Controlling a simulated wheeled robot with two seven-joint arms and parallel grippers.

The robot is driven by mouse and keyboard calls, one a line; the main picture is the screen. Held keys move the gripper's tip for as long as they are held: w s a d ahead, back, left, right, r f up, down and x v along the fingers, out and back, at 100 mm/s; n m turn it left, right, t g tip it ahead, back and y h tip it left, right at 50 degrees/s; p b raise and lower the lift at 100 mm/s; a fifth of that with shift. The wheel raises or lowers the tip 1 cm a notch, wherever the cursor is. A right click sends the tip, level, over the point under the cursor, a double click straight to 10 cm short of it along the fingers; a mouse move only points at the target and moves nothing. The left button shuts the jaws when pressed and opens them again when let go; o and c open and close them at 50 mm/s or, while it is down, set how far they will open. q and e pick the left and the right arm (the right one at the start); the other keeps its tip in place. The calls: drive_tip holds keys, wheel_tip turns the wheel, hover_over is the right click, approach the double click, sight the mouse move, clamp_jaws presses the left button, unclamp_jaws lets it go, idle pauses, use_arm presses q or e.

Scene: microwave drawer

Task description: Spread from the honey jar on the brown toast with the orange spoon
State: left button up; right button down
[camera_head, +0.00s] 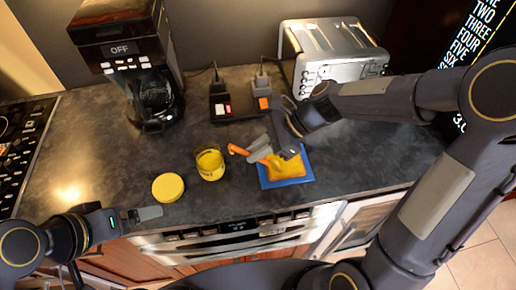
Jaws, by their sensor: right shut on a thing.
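The honey jar (210,164) is a small glass jar with yellow contents, standing open on the dark counter left of the toast. Its yellow lid (168,187) lies on the counter to the left. The toast (285,166) looks golden yellow and lies on a blue board (287,182). My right gripper (262,152) is shut on the orange spoon (238,150), just above the toast's left side; the spoon's far part is partly hidden by the fingers. I cannot tell whether the spoon touches the toast. My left gripper (146,214) is empty near the counter's front edge.
A coffee maker (125,55) stands at the back left and a silver toaster (335,55) at the back right. A power strip with plugs (240,106) lies between them. A stove (20,140) is at the far left.

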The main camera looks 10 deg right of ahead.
drive_tip(key=shift+w+p, duration=0.45)
drive_tip(key=shift+w, duration=0.65)
drive_tip(key=shift+w+r, duration=0.1)
drive_tip(key=shift+w, duration=0.05)
drive_tip(key=shift+w+p, duration=0.35)
drive_tip(key=shift+w, duration=0.55)
drive_tip(key=d, duration=0.2)
drive_tip(key=shift+w+d+p, duration=0.1)
drive_tip(key=shift+d+p, duration=0.25)
drive_tip(key=shift+d, duration=0.1)
